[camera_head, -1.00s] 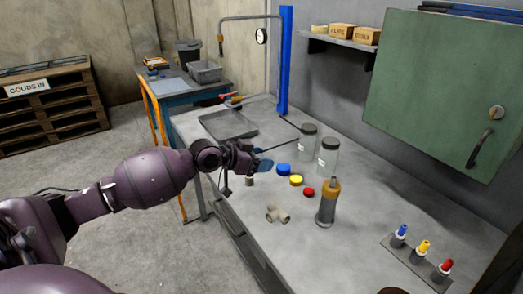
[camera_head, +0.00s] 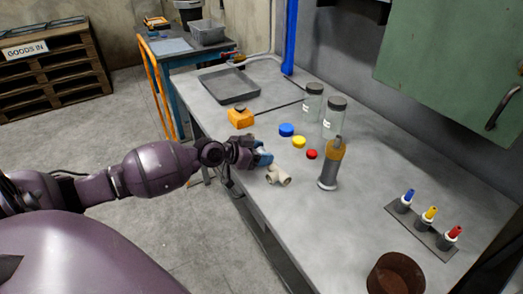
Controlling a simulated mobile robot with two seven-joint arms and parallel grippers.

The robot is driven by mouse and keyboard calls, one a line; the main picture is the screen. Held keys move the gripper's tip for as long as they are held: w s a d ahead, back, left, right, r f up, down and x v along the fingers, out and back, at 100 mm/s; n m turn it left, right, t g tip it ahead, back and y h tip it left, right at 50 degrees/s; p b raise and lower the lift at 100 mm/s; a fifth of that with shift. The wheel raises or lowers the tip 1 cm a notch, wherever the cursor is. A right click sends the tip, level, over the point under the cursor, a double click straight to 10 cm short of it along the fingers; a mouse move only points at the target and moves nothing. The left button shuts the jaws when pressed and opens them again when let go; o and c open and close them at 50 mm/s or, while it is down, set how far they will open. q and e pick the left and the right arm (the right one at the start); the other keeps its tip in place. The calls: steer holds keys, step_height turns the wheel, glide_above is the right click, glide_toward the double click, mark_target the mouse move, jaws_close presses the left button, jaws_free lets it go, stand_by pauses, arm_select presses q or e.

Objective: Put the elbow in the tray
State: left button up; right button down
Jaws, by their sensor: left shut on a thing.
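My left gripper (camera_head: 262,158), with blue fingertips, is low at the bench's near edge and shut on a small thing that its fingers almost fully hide. The thing is likely the elbow, since a small beige-grey piece stood at about this spot earlier. A beige branched pipe fitting (camera_head: 280,178) lies on the bench just in front of and below the fingertips. The shallow grey tray (camera_head: 232,96) lies at the bench's far end, apart from the gripper, and looks empty. My right gripper is out of view.
An orange block-like thing (camera_head: 240,118) sits between gripper and tray. Blue (camera_head: 287,130), yellow (camera_head: 299,142) and red (camera_head: 312,154) lids, two jars (camera_head: 334,119) and an orange-topped grey cylinder (camera_head: 330,168) stand to the right. A thin dark rod (camera_head: 277,107) lies near the tray.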

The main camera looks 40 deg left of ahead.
arm_select(q)
steer(key=shift+f, duration=0.25)
steer(key=o, duration=1)
steer(key=shift+r, duration=0.1)
steer(key=shift+o, duration=0.2)
